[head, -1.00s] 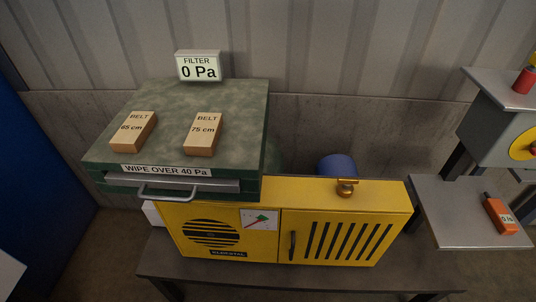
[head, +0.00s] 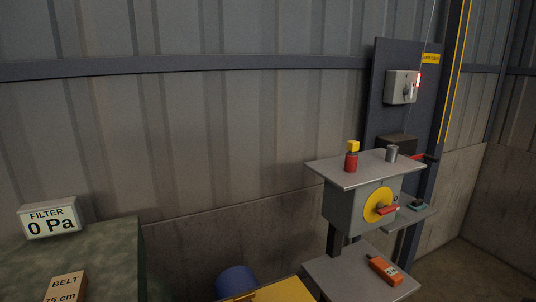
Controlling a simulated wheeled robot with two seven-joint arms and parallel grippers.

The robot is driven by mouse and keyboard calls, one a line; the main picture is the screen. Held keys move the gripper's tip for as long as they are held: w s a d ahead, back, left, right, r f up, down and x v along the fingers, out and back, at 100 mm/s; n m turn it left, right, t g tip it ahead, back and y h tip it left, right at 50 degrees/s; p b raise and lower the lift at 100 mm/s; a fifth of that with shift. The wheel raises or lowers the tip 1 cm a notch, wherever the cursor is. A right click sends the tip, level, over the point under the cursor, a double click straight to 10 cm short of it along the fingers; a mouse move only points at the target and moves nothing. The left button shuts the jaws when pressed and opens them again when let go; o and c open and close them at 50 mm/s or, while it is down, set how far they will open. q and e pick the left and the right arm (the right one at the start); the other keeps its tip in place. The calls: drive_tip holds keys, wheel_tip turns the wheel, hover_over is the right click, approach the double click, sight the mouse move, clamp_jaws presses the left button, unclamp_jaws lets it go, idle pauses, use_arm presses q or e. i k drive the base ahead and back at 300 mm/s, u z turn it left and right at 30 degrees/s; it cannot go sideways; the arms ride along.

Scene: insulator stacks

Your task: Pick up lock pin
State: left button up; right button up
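I cannot make out the lock pin for certain. On top of a grey switch box (head: 347,208) stand a red cylinder with a yellow block on top (head: 351,158) and a small grey metal cylinder (head: 391,153). The box front has a yellow disc with a red handle (head: 380,206). A small dark teal item (head: 417,205) lies on a little side shelf at the box's right. Neither of my grippers is in view.
An orange handheld device (head: 384,269) lies on a lower grey shelf (head: 345,284). A wall switch with a red light (head: 403,87) hangs on a dark panel. The filter display (head: 50,218) and a belt box (head: 66,287) are at lower left.

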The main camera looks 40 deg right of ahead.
sight(353, 146)
drive_tip(key=z, duration=1.8)
